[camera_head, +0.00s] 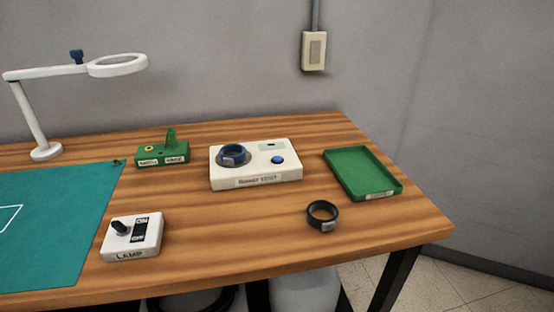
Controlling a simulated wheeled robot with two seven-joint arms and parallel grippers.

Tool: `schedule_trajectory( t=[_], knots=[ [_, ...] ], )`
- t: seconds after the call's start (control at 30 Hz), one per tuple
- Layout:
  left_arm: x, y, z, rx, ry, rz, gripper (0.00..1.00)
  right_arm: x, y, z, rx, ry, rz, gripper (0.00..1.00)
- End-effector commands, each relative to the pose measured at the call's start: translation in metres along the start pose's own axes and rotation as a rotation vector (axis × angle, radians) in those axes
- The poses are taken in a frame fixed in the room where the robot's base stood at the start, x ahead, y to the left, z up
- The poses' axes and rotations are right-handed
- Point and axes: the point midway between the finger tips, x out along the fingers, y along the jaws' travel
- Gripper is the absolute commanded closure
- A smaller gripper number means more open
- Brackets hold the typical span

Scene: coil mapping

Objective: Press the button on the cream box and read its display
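The cream box (256,174) sits on the wooden table, a little right of the middle of the head view. A round blue button (278,160) is on the right part of its top. A small display (272,146) lies behind the button; I cannot read anything on it from here. A dark blue ring-shaped coil (233,153) sits on a round dark spot on the left part of the box's top. The label on the box's front is too small to read surely. Neither of my grippers shows in the view.
A black ring-shaped coil (322,214) lies in front of a green tray (362,172) at the right. A lamp switch box (133,237), a teal mat (60,228), a green block (162,153) and a magnifier lamp (46,151) stand left. Bare wood lies before the cream box.

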Motion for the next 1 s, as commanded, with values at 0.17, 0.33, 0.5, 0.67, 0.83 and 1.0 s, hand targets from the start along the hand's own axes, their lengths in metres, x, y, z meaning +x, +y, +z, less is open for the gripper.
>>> schedule_trajectory(
  t=[0.17,0.33,0.5,0.67,0.83,1.0],
  knots=[
    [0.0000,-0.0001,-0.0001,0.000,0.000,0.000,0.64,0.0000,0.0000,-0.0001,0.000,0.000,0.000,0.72],
    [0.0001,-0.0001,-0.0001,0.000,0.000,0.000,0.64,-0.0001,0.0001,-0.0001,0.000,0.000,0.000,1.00],
    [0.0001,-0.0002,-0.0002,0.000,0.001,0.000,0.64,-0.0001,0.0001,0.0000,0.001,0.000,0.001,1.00],
    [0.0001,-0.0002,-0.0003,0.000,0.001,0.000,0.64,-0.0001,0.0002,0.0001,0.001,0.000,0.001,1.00],
    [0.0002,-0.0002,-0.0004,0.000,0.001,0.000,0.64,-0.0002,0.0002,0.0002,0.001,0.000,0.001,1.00],
    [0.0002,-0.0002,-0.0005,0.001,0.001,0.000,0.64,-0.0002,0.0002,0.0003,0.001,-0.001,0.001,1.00]
  ],
)
